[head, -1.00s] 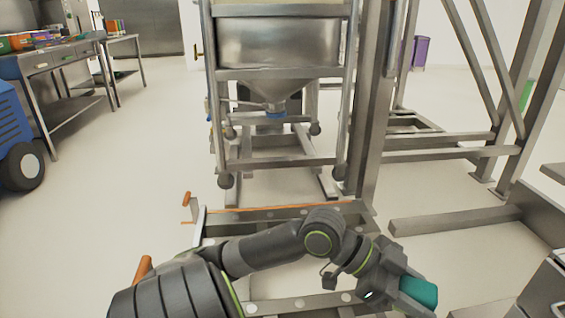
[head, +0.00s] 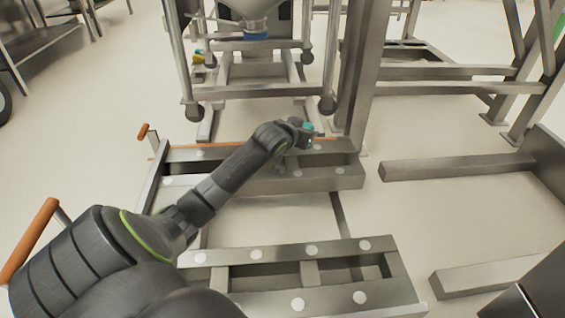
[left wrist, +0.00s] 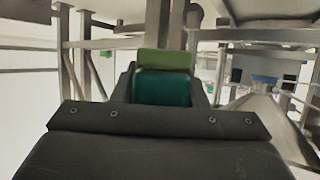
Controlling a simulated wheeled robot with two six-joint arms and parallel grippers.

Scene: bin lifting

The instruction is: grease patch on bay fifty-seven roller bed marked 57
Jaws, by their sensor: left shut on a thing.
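My left gripper (head: 303,133) is shut on a teal block with a green face (head: 309,127), which looks like a sponge or pad. The left wrist view shows the block (left wrist: 163,88) between the fingers. The arm reaches forward over the low grey roller bed (head: 345,176), with the gripper over its far rail, near the right end. I cannot tell whether the block touches the rail. The bed's near section (head: 325,296) has round white rollers or caps. I can make out no grease patch and no number 57. My right gripper is not in view.
A wheeled steel frame with a hopper (head: 255,20) stands just behind the bed. A thick steel post (head: 362,75) rises close to the gripper's right. Orange handles (head: 30,240) stand at the bed's left. Beams (head: 455,166) lie to the right.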

